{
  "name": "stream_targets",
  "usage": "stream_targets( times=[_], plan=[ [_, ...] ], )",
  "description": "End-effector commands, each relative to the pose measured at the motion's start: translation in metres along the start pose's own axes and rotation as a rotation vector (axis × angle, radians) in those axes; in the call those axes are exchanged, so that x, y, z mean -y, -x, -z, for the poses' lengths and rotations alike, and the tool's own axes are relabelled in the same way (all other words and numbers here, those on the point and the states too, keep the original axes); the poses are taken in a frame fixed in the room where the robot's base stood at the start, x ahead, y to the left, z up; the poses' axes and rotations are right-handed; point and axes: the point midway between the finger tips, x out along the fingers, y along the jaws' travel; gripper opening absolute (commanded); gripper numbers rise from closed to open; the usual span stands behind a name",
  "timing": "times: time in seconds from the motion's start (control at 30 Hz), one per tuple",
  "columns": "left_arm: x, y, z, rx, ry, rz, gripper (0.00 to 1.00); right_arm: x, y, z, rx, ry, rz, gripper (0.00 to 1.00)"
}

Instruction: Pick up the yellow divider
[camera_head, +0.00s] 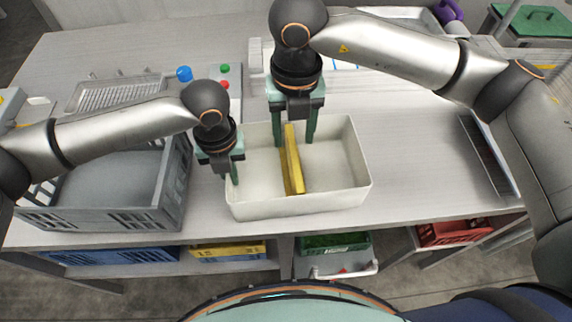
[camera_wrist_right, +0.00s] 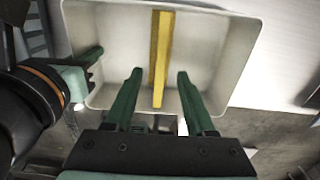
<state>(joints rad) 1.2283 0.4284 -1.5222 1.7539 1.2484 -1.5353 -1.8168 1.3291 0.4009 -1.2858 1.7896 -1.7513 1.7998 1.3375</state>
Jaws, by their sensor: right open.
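The yellow divider (camera_head: 292,160) stands upright across the white bin (camera_head: 300,205), splitting it into a left and a right part. In the right wrist view the divider (camera_wrist_right: 160,60) runs between my right fingers. My right gripper (camera_head: 295,141) is open, pointing down over the far part of the bin, with one green finger on each side of the divider; it also shows in the right wrist view (camera_wrist_right: 159,75). I see no finger touching the divider. My left gripper (camera_head: 230,180) is at the bin's left wall, with one finger inside; its other finger is mostly hidden.
A grey crate (camera_head: 170,205) stands close on the left, beside my left gripper. A perforated tray (camera_head: 110,93) and a button panel (camera_head: 225,82) lie behind. The table (camera_head: 410,160) right of the bin is clear up to a dark grated tray (camera_head: 487,155).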

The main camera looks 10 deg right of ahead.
Motion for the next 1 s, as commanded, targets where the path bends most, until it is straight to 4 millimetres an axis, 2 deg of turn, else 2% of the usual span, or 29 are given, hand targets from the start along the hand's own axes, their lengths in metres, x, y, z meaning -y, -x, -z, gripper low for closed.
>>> stream_targets(
  times=[0.1, 0.2, 0.47, 0.77, 1.0],
  plan=[
    [0.0, 0.0, 0.0, 0.001, 0.0, 0.0, 0.0, 0.001, -0.023, 0.001, -0.003, -0.001, 0.002, 0.55],
    [0.0, 0.0, 0.0, 0.001, 0.0, 0.0, 0.0, 0.001, -0.038, 0.001, -0.002, -0.001, 0.001, 0.55],
    [0.0, 0.0, 0.0, 0.001, 0.0, 0.0, 0.0, 0.001, -0.055, 0.001, 0.0, 0.001, 0.0, 0.55],
    [0.0, 0.0, 0.0, 0.0, 0.0, 0.0, 0.0, 0.002, -0.096, 0.004, -0.002, 0.0, 0.0, 0.55],
    [0.0, 0.0, 0.0, 0.0, 0.0, 0.0, 0.0, 0.001, -0.102, 0.003, 0.001, 0.001, 0.0, 0.55]
  ],
)
